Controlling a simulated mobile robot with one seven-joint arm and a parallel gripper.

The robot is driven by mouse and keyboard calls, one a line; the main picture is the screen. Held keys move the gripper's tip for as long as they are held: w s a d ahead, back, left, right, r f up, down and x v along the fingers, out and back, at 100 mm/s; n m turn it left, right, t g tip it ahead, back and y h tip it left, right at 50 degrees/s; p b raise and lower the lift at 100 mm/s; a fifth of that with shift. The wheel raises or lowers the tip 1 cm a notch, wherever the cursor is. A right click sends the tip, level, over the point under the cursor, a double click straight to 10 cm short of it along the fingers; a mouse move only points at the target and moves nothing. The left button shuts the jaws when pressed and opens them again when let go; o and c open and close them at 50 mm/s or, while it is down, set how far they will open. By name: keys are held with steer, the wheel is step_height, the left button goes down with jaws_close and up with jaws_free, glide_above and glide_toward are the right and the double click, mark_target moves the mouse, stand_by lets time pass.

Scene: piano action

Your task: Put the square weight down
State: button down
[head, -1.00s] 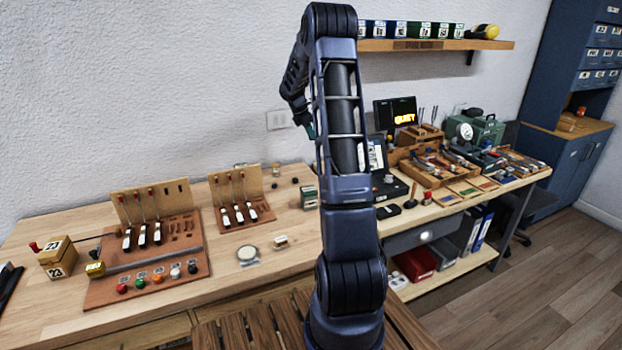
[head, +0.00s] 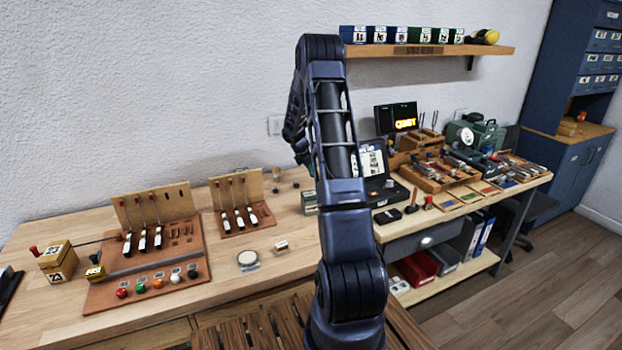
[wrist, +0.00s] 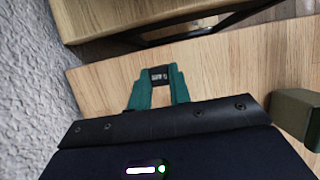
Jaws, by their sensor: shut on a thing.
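My gripper (wrist: 160,78) shows in the wrist view with its two teal fingers closed on a small dark block with a pale label (wrist: 159,73), which I take to be the square weight. The block sits between the fingertips, with pale wood behind it; I cannot tell how far it is above that surface. In the head view my own arm hides most of the gripper, and the weight does not show.
The wooden bench (head: 75,230) carries a board with several coloured knobs (head: 140,285), a second key stand (head: 238,204) and a round disc (head: 248,260). A green box (wrist: 297,112) is at the right in the wrist view. A wall shelf (head: 430,50) hangs above.

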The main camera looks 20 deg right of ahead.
mark_target(311, 176)
steer(key=shift+f, duration=1.8)
steer(key=shift+f, duration=0.15)
steer(key=c, duration=1.3)
jaws_free()
